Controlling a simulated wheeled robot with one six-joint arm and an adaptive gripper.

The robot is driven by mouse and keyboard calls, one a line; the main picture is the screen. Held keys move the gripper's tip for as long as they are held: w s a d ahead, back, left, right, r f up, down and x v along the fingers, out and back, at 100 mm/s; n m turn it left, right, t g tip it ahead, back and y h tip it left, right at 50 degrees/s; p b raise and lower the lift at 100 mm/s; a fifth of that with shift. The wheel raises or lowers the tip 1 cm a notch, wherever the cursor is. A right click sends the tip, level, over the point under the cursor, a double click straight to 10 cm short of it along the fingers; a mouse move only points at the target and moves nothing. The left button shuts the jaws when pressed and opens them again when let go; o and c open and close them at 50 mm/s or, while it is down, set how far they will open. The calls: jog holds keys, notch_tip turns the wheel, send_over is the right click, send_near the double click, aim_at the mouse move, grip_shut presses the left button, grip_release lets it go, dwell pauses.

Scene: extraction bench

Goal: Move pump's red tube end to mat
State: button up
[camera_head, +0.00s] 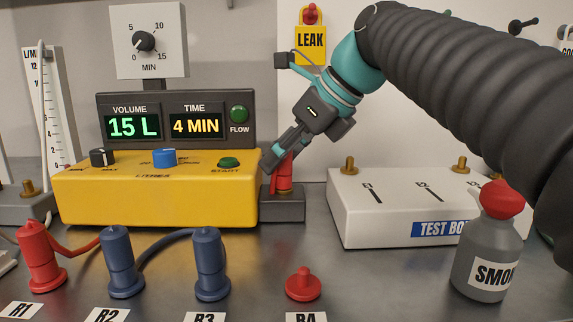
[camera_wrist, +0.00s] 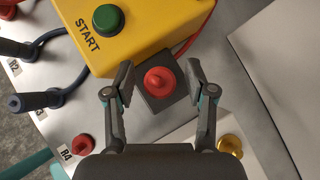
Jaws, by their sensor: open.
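The pump is a yellow box (camera_head: 155,195) with a dark display panel at the back left; its corner with the green START button also shows in the wrist view (camera_wrist: 140,35). The red tube end (camera_head: 284,180) stands upright at a small dark block (camera_head: 282,205) beside the pump's right side. In the wrist view the red tube end (camera_wrist: 160,80) appears from above over the dark block. My gripper (camera_head: 280,158) is open at the red tube end, with its fingers (camera_wrist: 160,82) on either side and gaps showing. I cannot make out a mat.
A red connector (camera_head: 40,258) and two blue ones (camera_head: 122,262) (camera_head: 210,264) stand in front of the pump. A red plug (camera_head: 303,284) is at R4. A white test box (camera_head: 400,215) and a grey SMOKE bottle (camera_head: 487,250) stand to the right.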

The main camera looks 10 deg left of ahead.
grip_shut()
jog(key=shift+r, duration=0.1)
jog(key=shift+r+p, duration=0.3)
jog(key=shift+r, duration=0.05)
jog(key=shift+r+p, duration=0.6)
jog(key=shift+r, duration=0.35)
jog(key=shift+r, duration=1.35)
dwell(0.3)
